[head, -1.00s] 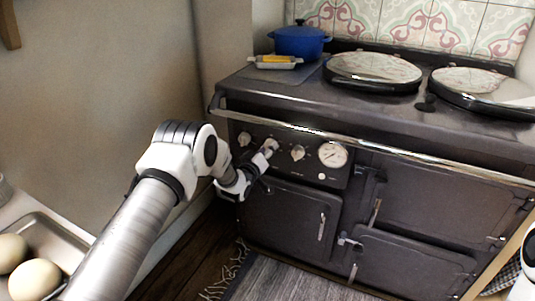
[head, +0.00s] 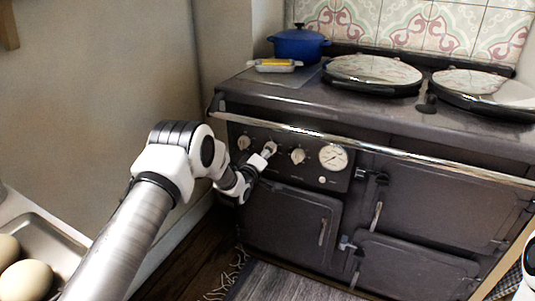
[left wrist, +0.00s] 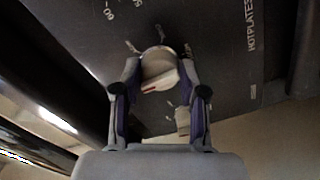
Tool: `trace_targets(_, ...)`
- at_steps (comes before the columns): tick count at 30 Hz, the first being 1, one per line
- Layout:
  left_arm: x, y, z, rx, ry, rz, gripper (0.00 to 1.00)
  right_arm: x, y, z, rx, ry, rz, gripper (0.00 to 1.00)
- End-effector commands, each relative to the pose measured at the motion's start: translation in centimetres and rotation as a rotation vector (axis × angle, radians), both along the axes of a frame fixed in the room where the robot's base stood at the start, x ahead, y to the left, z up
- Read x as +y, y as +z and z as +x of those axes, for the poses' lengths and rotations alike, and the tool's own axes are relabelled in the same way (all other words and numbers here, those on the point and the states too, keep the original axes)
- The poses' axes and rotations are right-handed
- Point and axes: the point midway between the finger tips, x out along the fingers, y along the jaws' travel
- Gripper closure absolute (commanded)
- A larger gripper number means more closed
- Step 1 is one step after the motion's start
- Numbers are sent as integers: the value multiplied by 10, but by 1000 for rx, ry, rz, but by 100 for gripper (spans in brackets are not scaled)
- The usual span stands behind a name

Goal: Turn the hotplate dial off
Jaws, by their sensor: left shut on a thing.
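The stove's control panel carries three pale dials in a row and a round gauge (head: 333,156). My left gripper (head: 265,156) is at the middle dial (head: 271,147), reaching in from the lower left. In the left wrist view, my left gripper (left wrist: 158,85) has its fingers on either side of this dial (left wrist: 158,66), shut on it. Marks are printed around the dial, and the word HOTPLATES (left wrist: 250,25) is on the panel beside it. The fingertips hide part of the dial in the head view. My right gripper is not in view.
The left dial (head: 244,142) and right dial (head: 298,156) sit close on either side. A metal rail (head: 370,147) runs above the panel. A blue pot (head: 299,43) and a butter dish (head: 275,66) stand on the stove top. Round eggs (head: 27,281) lie in a tray at lower left.

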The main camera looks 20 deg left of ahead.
Motion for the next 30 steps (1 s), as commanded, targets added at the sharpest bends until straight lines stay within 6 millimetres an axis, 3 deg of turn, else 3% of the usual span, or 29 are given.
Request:
trace_targets(5, 0, 1, 0, -1, 2, -1, 93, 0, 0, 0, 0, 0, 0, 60)
trace_targets(6, 0, 1, 0, 0, 1, -1, 48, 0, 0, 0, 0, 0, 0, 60)
trace_targets(7, 0, 1, 0, 0, 1, -1, 37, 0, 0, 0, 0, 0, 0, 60)
trace_targets(8, 0, 1, 0, 0, 1, -1, 33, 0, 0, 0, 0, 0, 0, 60)
trace_targets(20, 1, -1, -8, 2, 0, 0, 33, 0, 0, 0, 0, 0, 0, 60)
trace_targets(23, 1, 0, -24, 3, 1, 0, 33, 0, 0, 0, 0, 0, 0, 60)
trace_targets(30, 4, -1, -86, 4, 2, -3, 33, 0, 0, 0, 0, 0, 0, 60)
